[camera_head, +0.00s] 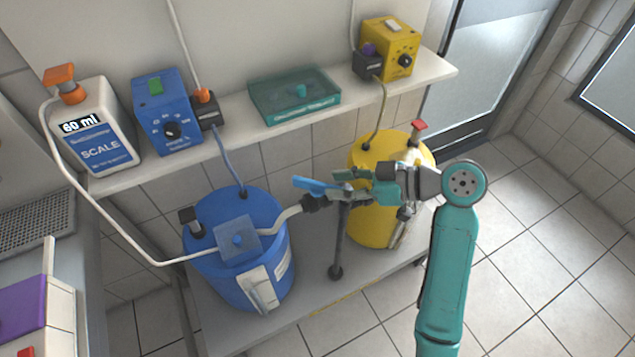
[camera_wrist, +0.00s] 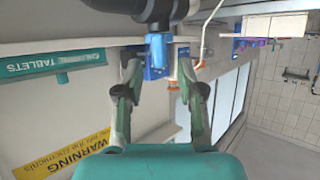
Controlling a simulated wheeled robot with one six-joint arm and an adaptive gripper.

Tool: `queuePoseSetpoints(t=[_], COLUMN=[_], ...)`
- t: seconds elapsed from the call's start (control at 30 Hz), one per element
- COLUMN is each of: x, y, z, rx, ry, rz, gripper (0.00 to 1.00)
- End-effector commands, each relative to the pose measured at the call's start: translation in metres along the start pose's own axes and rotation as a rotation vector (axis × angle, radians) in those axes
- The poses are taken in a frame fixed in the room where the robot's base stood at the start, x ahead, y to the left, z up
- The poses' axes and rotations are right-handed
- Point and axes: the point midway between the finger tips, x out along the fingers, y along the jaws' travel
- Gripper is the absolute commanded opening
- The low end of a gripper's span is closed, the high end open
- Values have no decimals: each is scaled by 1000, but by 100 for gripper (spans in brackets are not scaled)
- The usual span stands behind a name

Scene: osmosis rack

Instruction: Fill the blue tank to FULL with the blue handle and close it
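The blue tank (camera_head: 205,265) stands on the low grey platform, with a translucent blue square plate (camera_head: 237,240) at its top front. A grey pipe runs from it to a dark valve carrying the blue handle (camera_head: 312,185). My gripper (camera_head: 345,181) is at the handle's right end. In the wrist view the handle (camera_wrist: 158,52) lies between the two fingers of my gripper (camera_wrist: 157,62), which stand apart with gaps beside it. The fingers look open, not pressed on the handle. No fill level can be read on the tank.
A yellow tank (camera_head: 370,220) stands right behind my gripper. The shelf (camera_head: 225,135) above holds a scale bottle (camera_head: 100,130) reading 60 ml, a blue pump box (camera_head: 165,110), a teal tray (camera_head: 293,95) and a yellow pump box (camera_head: 390,48). The tiled floor at right is clear.

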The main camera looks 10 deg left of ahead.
Motion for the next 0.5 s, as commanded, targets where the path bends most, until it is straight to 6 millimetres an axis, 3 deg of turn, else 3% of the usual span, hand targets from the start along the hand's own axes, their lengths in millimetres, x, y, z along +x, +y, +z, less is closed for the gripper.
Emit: queuePoseSetpoints(t=[0.2, 0.5], x=[36, 56], y=[0, 0], z=[0, 0], rx=[0, 0], ry=[0, 0], rz=[-2, 1], gripper=[39, 39])
